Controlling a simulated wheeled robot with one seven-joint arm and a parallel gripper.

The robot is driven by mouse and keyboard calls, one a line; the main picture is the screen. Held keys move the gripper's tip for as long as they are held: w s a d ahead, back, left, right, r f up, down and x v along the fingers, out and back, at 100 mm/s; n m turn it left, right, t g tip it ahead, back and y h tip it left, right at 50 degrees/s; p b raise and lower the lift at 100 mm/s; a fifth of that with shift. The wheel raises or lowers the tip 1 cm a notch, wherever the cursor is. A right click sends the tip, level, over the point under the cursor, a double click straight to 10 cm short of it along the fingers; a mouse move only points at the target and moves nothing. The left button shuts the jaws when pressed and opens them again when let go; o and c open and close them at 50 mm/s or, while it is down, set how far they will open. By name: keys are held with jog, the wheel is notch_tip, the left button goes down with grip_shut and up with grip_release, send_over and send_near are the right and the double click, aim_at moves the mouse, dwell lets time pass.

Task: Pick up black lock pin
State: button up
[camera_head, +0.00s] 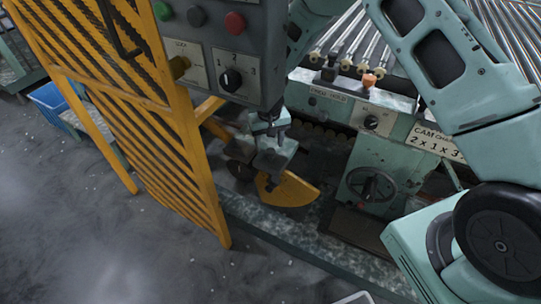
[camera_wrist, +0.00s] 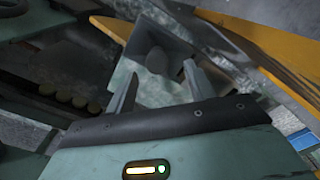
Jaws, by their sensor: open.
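In the wrist view, my gripper (camera_wrist: 161,69) is open, with its two grey fingers spread apart. A dark rounded piece (camera_wrist: 158,59) shows between and just beyond the fingertips, against a grey-green block; it looks like the black lock pin, but the view is dim and I cannot be sure. The fingers do not appear closed on it. In the head view, the pale green bracket (camera_head: 273,158) stands above a yellow curved plate (camera_head: 291,190). I cannot make out the pin clearly there, and the hanging control box covers part of my arm.
The control box (camera_head: 227,50) hangs close above the work area. A yellow slatted guard (camera_head: 135,125) stands at the left. A green machine with a handwheel (camera_head: 371,185) is at the right. The grey floor is open at lower left.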

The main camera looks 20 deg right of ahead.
aim_at(271, 150)
jog(key=f, duration=0.4)
jog(key=shift+s+d+f, duration=0.1)
jog(key=shift+d, duration=0.1)
jog(key=c, duration=1.1)
jog(key=shift+o, duration=0.2)
notch_tip(271, 150, up, 10)
jog(key=shift+r, duration=0.1)
